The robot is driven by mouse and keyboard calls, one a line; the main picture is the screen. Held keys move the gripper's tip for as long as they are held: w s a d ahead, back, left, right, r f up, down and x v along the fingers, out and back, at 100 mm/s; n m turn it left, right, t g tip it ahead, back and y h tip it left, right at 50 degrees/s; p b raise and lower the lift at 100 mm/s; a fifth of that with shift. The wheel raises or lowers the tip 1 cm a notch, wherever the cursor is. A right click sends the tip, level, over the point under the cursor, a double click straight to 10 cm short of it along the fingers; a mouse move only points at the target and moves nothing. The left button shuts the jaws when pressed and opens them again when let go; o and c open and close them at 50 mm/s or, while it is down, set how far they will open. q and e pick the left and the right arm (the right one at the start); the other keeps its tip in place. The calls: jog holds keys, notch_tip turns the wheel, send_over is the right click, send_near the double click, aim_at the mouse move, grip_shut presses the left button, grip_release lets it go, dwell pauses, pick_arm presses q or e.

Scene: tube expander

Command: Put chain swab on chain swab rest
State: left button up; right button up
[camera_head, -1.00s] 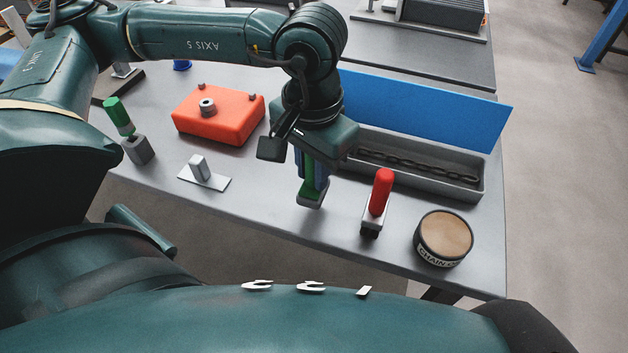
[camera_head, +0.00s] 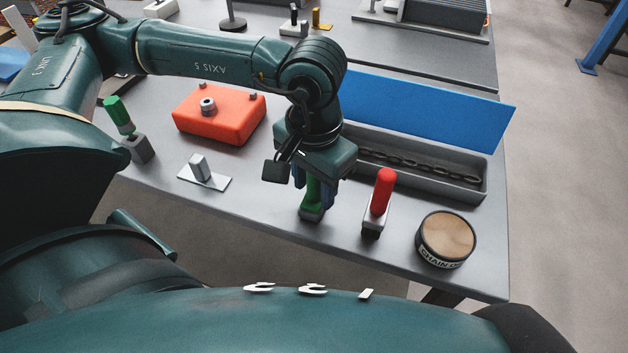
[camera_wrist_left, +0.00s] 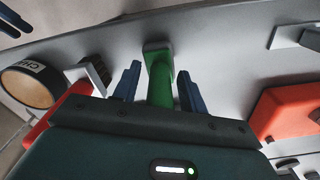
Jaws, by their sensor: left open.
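A green-handled tool (camera_head: 314,193), seemingly the chain swab, stands roughly upright below my left gripper (camera_head: 314,190), with a dark blocky foot. In the left wrist view, the green handle (camera_wrist_left: 160,82) runs between the two blue fingers of my left gripper (camera_wrist_left: 159,88). The fingers are spread, one on each side of the handle. The foot (camera_wrist_left: 157,47) seems to stand at the table surface; exact contact is hard to tell. I cannot tell for certain which piece is the chain swab rest. My right gripper is not in view.
A red-handled tool (camera_head: 382,192) in a pale holder and a round tin (camera_head: 446,236) stand to the right. Behind are a tray with a chain (camera_head: 470,188) and blue lid (camera_head: 430,105). Left are an orange box (camera_head: 218,115), a small plate (camera_head: 204,181) and another green-handled tool (camera_head: 119,112).

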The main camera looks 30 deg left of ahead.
pick_arm(q)
notch_tip(320, 180, up, 12)
jog(key=shift+r+p, duration=0.2)
jog(key=shift+p, duration=0.35)
dwell(0.5)
